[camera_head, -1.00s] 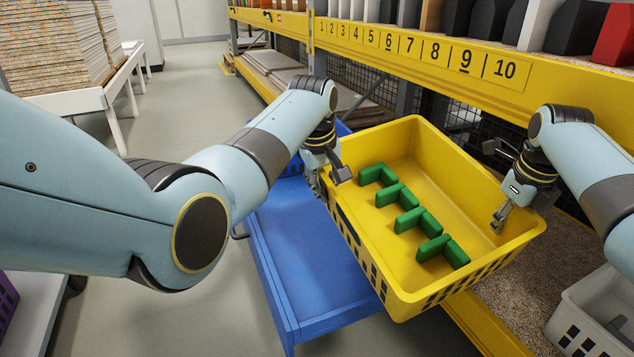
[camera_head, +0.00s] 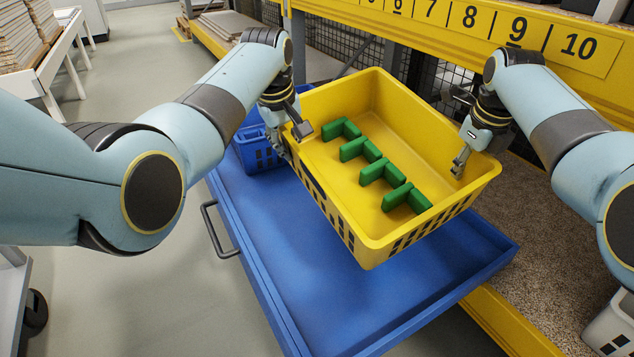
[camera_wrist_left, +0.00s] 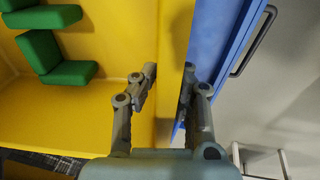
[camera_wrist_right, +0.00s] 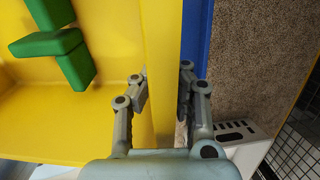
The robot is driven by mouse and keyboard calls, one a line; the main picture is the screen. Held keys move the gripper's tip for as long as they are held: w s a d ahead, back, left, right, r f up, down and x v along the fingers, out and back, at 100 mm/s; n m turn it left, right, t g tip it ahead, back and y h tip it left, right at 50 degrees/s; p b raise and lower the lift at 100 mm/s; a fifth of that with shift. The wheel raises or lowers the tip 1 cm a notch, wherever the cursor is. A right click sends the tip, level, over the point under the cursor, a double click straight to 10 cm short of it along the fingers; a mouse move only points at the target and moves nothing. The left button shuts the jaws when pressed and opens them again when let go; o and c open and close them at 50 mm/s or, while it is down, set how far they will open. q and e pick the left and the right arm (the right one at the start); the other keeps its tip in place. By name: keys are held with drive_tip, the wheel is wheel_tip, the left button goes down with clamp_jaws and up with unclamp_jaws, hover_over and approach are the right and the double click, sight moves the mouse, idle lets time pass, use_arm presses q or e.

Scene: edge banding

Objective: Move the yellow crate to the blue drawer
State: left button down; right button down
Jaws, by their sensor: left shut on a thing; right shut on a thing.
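The yellow crate (camera_head: 345,210) is held between my two grippers, above the blue drawer (camera_head: 240,225). Several green L-shaped blocks (camera_head: 380,175) lie in a row inside it. My left gripper (camera_head: 290,145) is shut on the crate's left wall; in the left wrist view its fingers (camera_wrist_left: 168,90) straddle the yellow rim. My right gripper (camera_head: 462,160) is shut on the right wall, and the right wrist view shows its fingers (camera_wrist_right: 163,90) on either side of that rim. The crate hides part of the drawer floor. I cannot tell the exact gap between crate and drawer.
A small blue crate (camera_head: 258,152) sits at the drawer's back left. The drawer handle (camera_head: 217,230) sticks out on the left. A yellow shelf beam with numbers (camera_head: 480,25) runs behind. A grey crate (camera_head: 612,325) stands at the lower right.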

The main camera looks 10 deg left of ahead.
sight(468, 183)
idle(0.3)
